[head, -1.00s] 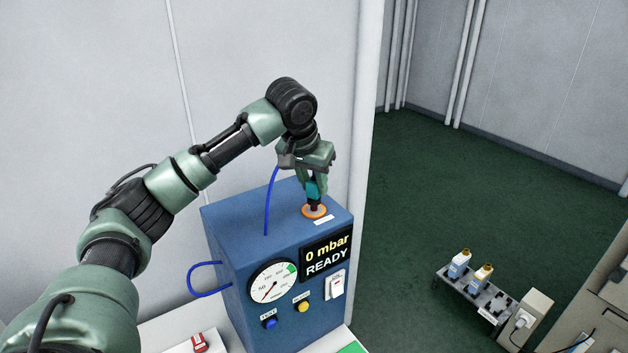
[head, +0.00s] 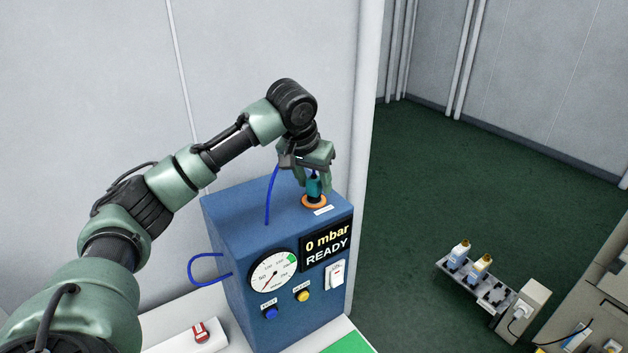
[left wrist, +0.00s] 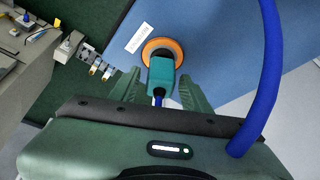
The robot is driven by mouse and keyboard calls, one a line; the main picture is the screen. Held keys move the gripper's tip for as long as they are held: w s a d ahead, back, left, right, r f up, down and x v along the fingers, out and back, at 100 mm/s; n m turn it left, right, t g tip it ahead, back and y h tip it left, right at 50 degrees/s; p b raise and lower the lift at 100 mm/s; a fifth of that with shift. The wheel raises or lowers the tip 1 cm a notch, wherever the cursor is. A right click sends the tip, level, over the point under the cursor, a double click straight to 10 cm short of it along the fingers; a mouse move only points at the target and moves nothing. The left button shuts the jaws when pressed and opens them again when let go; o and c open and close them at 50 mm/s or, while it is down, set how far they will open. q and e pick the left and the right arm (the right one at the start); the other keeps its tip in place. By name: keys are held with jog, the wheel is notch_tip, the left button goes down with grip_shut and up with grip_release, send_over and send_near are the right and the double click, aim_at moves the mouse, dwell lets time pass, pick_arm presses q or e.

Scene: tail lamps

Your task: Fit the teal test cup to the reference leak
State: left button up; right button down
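The teal test cup (head: 314,187) stands upright on the orange ring (head: 313,202) on top of the blue tester box (head: 250,209). Its dark lower part meets the ring; I cannot tell how deep it sits. In the left wrist view the cup (left wrist: 161,75) stands in front of the orange ring (left wrist: 163,48), with a blue hose end at its near side. My left gripper (head: 314,186) is open above the box, its fingers spread on both sides of the cup. In the left wrist view the fingers (left wrist: 160,88) stand apart from it. My right gripper is out of view.
The tester's display (head: 326,244) reads 0 mbar READY; the gauge (head: 272,274) is beside it. A blue hose (head: 271,196) rises near the gripper. A rack (head: 472,283) with two lamps stands at right.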

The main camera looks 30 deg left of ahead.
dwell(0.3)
pick_arm(q)
jog(key=b+v, duration=0.2)
jog(key=v, duration=0.5)
jog(key=shift+r+b, duration=0.4)
jog(key=shift+s+a, duration=0.1)
jog(key=shift+s, duration=0.1)
